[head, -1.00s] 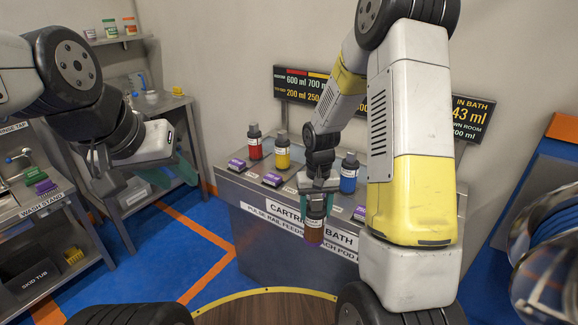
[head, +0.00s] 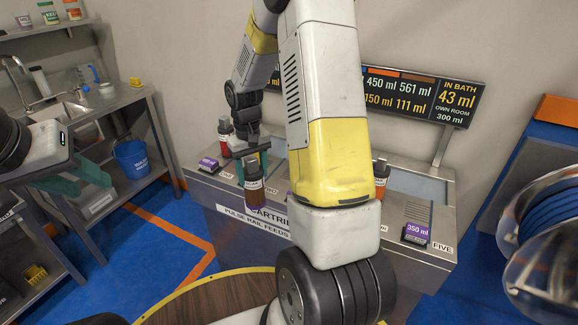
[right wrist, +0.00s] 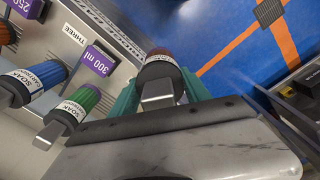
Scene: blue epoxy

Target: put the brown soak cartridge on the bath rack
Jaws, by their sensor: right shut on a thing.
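The brown soak cartridge (head: 252,196) hangs upright in my right gripper (head: 254,172), in front of the bath's front edge. In the right wrist view the cartridge (right wrist: 161,72) sits between the two teal fingers, which are shut on it. The bath rack (head: 416,208) is the grey top of the cartridge bath, with numbered places and purple volume tags. The place marked FIVE is empty. My right arm hides the middle of the rack. My left gripper (head: 82,178) is at the far left, its teal fingers apart and empty, away from the bath.
A red cartridge (head: 225,132) and an orange-red one (head: 380,178) stand on the rack. Blue (right wrist: 38,82) and green (right wrist: 78,108) cartridges show in the wrist view. A wash stand with a blue bucket (head: 131,158) is at left. Blue coils (head: 550,215) are at right.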

